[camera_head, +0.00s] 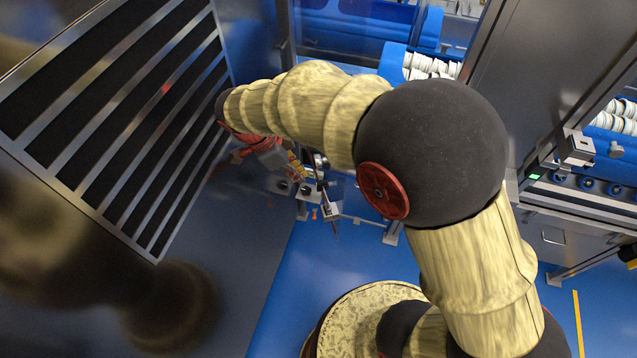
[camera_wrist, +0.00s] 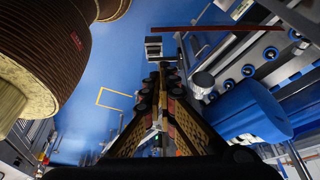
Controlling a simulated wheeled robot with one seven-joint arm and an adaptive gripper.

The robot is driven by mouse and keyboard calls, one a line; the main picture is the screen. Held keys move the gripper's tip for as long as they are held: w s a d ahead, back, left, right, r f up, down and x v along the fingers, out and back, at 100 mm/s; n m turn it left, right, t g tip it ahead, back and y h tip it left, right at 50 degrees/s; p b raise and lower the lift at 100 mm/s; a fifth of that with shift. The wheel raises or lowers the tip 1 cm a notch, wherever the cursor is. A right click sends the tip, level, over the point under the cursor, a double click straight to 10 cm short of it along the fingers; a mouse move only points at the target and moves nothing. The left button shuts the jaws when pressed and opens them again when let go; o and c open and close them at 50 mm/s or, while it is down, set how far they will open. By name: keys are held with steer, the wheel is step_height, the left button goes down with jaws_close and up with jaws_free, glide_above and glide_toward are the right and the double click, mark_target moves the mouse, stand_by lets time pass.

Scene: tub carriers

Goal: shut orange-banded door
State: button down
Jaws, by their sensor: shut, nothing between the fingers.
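No orange band can be made out on any door in either view. A large shiny metal panel (camera_head: 215,240) with dark louvres stands at the left of the head view; I cannot tell whether it is the door. My arm reaches leftward across the head view, and my gripper (camera_head: 292,165) is small and partly hidden beside the panel. In the wrist view my gripper (camera_wrist: 161,75) is shut and empty, its fingers pointing away above the blue floor. A small grey block (camera_wrist: 153,46) shows just beyond the fingertips; I cannot tell whether they touch.
Blue drums (camera_head: 393,62) carrying white pieces stand at the back. A grey cabinet wall (camera_head: 510,75) is at the right, beside a roller conveyor (camera_head: 590,187). A blue cylinder (camera_wrist: 250,108) lies right of my gripper. The blue floor (camera_head: 345,250) shows open space near my base.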

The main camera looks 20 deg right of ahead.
steer(key=shift+s+d+f+p, duration=0.1)
steer(key=shift+d+f+p, duration=0.3)
steer(key=shift+d+f, duration=1)
steer(key=shift+s+d+f+p, duration=0.1)
steer(key=shift+d+f+p, duration=0.25)
steer(key=shift+d+f, duration=1.05)
steer(key=shift+s+d+f+p, duration=0.1)
steer(key=shift+d+f+p, duration=0.3)
steer(key=shift+d+f, duration=1)
steer(key=shift+a+f, duration=0.3)
steer(key=shift+f, duration=0.05)
